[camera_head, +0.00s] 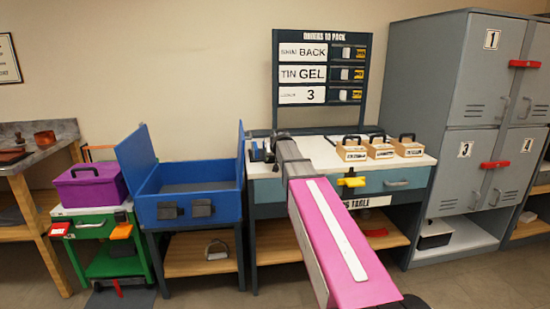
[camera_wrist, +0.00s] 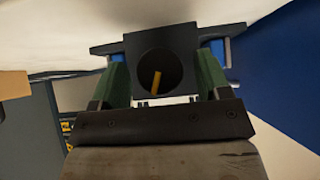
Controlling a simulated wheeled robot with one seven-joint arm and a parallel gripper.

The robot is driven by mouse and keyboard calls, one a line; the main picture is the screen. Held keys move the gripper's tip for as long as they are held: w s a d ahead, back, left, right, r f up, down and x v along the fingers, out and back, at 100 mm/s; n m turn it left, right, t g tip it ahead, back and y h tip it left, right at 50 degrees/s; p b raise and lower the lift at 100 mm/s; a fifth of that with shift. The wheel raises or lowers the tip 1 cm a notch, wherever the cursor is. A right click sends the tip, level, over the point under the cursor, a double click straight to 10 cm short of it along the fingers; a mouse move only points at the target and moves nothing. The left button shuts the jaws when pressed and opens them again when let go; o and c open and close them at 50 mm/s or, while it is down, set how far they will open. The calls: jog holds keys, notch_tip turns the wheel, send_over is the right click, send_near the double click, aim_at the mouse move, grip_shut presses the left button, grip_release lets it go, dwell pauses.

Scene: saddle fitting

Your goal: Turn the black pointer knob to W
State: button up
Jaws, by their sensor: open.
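The black pointer knob (camera_wrist: 147,70) shows in the wrist view as a dark round shape on a square dark block, with a yellow pointer mark (camera_wrist: 157,80) near upright, its top leaning slightly right. My gripper (camera_wrist: 162,78) has its two green fingers apart, one on each side of the block in the picture. I cannot tell whether they touch it. No W or other letter around the knob can be read. In the head view my arm reaches to the left end of the white packing table (camera_head: 319,147), and the knob cannot be made out there.
A blue open bin (camera_head: 190,205) stands just left of the table. Several small wooden boxes (camera_head: 380,150) sit on its right half, with an order board (camera_head: 322,68) behind. Grey lockers (camera_head: 460,120) stand at right. A purple box (camera_head: 90,187) sits on a green cart at left.

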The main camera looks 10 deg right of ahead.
jog(key=shift+w+f, duration=0.2)
jog(key=c, duration=0.9)
jog(key=shift+d+m+y, duration=0.1)
jog(key=shift+m+y, duration=0.6)
jog(key=shift+y, duration=0.5)
jog(key=shift+m+y, duration=1)
jog(key=shift+y, duration=0.8)
jog(key=shift+t, duration=0.3)
jog(key=o, duration=0.9)
